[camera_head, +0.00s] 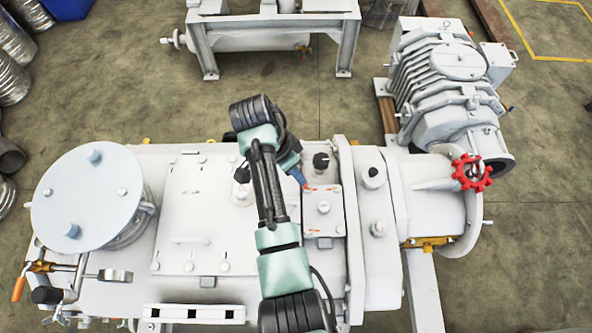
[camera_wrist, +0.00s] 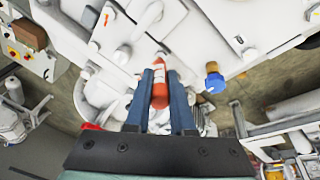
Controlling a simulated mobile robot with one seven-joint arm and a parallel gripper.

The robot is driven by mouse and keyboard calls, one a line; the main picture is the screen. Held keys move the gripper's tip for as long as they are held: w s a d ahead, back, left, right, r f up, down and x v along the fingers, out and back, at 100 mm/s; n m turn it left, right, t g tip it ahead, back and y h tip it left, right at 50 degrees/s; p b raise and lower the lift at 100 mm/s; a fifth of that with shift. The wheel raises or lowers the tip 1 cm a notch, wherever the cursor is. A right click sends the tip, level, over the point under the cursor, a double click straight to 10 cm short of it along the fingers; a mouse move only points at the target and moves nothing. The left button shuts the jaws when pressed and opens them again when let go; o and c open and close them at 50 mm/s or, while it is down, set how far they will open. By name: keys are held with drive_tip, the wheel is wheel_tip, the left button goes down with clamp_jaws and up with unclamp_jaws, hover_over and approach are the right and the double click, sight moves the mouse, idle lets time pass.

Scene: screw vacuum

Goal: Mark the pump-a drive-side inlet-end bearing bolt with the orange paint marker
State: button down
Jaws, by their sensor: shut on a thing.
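My gripper (camera_wrist: 160,84) is shut on the orange paint marker (camera_wrist: 160,94), which sits upright in the picture between the blue fingers. In the head view my gripper (camera_head: 300,179) hangs over the white pump housing (camera_head: 190,165), beside a small raised plate (camera_head: 322,228) with bolts. A grey bolt head (camera_head: 323,207) shows on that plate. In the wrist view the marker's tip points at white machine surface, close to a grey bolt (camera_wrist: 122,54). I cannot tell whether the tip touches anything, nor which bolt is the inlet-end bearing bolt.
Black-topped fittings (camera_head: 321,161) stand close to my gripper. A red handwheel (camera_head: 472,173) and a ribbed pump (camera_head: 440,75) are at the right. A large round flange (camera_head: 90,198) is at the left. Bare floor (camera_head: 180,100) lies behind the housing.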

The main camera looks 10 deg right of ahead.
drive_tip(key=shift+r+p, duration=2.8)
drive_tip(key=shift+r, duration=0.2)
